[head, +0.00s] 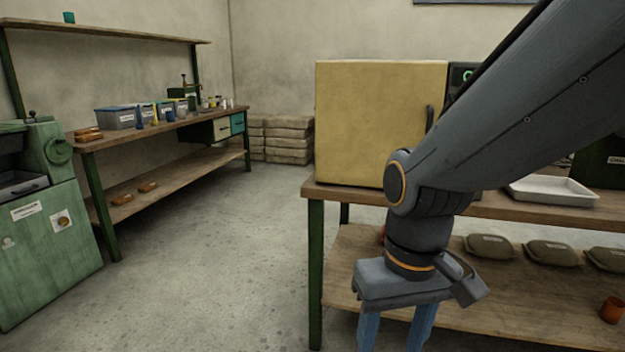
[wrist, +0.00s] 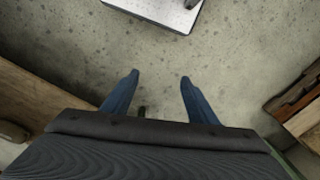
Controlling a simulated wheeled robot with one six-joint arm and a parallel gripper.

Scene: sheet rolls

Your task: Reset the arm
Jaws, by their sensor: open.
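My gripper (head: 395,333) hangs at the end of my dark grey arm, right of centre in the head view, in front of the workbench on the right. Its two blue fingers point down and their tips are cut off by the lower edge. In the wrist view my gripper (wrist: 158,78) shows both blue fingers spread apart, with only bare concrete floor between them. It is open and holds nothing.
The right workbench (head: 340,192) carries a yellow cabinet (head: 375,120) and a white tray (head: 553,190). Its lower shelf holds several sacks (head: 490,247) and an orange cup (head: 612,309). A long bench (head: 160,135) and green machine (head: 45,240) stand left. The floor between is clear.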

